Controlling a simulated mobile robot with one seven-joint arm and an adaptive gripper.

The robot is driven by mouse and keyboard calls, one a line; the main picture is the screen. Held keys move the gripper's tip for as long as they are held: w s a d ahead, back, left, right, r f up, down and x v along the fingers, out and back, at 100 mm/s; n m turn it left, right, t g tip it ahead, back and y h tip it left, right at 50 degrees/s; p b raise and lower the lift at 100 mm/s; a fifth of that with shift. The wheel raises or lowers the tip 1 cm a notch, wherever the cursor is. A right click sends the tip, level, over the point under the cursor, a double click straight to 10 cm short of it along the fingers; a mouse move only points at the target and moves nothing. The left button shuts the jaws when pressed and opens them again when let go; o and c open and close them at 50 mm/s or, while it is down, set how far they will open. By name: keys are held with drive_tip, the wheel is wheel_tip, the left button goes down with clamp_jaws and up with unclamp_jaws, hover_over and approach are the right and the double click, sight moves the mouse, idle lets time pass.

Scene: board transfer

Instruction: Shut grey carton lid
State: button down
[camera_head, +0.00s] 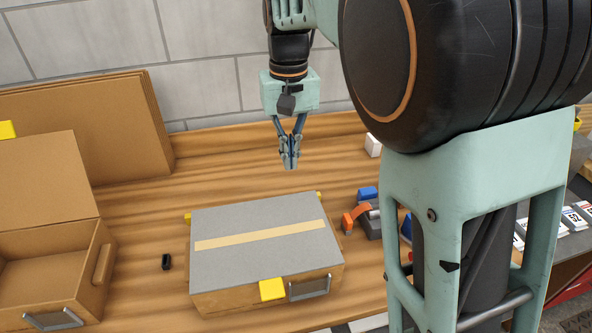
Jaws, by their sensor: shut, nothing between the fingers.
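The grey carton (225,303) stands on the wooden bench in the middle. Its grey lid (225,227) lies flat over the top, with a tan strip across it. The lid looks down on the box. A yellow tab (272,289) is at the front edge beside a metal handle, and smaller yellow tabs show at the back corners. My gripper (290,166) points down above the bench, behind and above the carton's back edge. Its fingers are together and empty, apart from the lid.
An open brown carton (98,290) with its lid raised stands at left. Flat cardboard panels (125,125) lean on the wall. A small black object (166,262) lies between the cartons. An orange tape dispenser (354,217) and a blue item (367,193) sit right.

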wheel_tip(320, 180, up, 5)
drive_tip(key=p, duration=0.4)
drive_tip(key=shift+f, duration=0.1)
